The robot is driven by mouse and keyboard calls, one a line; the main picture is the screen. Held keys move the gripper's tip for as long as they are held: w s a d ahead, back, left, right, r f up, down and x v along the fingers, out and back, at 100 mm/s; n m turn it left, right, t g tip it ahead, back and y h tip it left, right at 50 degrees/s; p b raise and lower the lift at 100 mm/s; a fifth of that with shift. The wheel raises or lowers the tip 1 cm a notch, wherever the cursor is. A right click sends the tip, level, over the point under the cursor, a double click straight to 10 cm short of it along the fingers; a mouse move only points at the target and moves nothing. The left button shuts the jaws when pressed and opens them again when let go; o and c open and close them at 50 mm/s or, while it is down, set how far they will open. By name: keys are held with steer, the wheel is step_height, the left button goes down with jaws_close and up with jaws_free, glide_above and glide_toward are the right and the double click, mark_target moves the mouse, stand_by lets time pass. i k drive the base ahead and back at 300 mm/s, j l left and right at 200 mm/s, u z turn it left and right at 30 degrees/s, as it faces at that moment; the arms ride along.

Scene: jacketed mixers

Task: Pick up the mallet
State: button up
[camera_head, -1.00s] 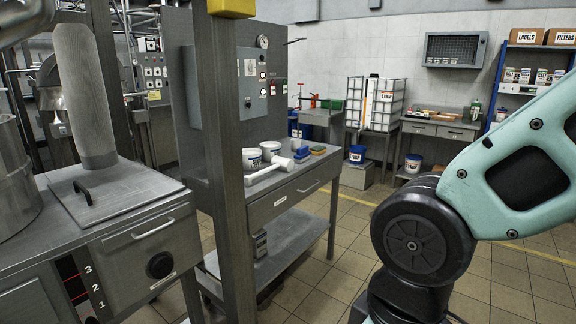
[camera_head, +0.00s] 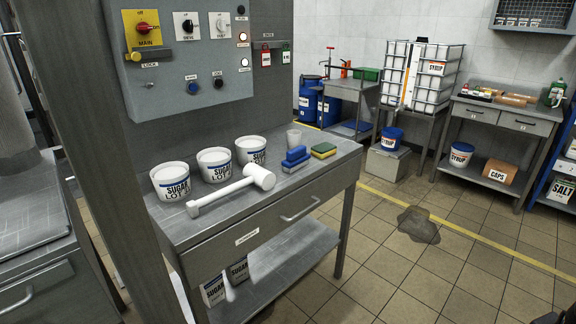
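A white mallet (camera_head: 232,190) lies on the top of a grey metal table (camera_head: 205,232). Its round head (camera_head: 259,176) points right toward the sponges, and its handle runs left and toward the front edge. It lies just in front of several white sugar tubs.
Sugar tubs (camera_head: 214,164), a small grey cup (camera_head: 293,138), a blue brush-like block (camera_head: 295,157) and a yellow-green sponge (camera_head: 323,150) share the tabletop. A grey post (camera_head: 100,150) stands at the table's left. Floor (camera_head: 400,270) to the right is open, with a dark puddle (camera_head: 419,225).

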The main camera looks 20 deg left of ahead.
mark_target(253, 174)
steer(key=i+u, duration=0.2)
steer(key=i, duration=0.25)
steer(key=i+l+u, duration=0.25)
steer(key=i, duration=0.2)
steer(key=i+l+u, duration=0.1)
steer(key=u, duration=0.3)
steer(key=i+l+u, duration=0.2)
steer(key=u, duration=0.25)
steer(key=i+l+u, duration=0.25)
steer(key=u, duration=0.15)
steer(key=i+l+u, duration=0.15)
steer(key=u, duration=0.25)
steer(key=i+l+u, duration=0.1)
steer(key=l+u, duration=0.3)
steer(key=l, duration=0.2)
steer(key=l+u, duration=0.4)
steer(key=l, duration=0.2)
steer(key=i+l, duration=0.05)
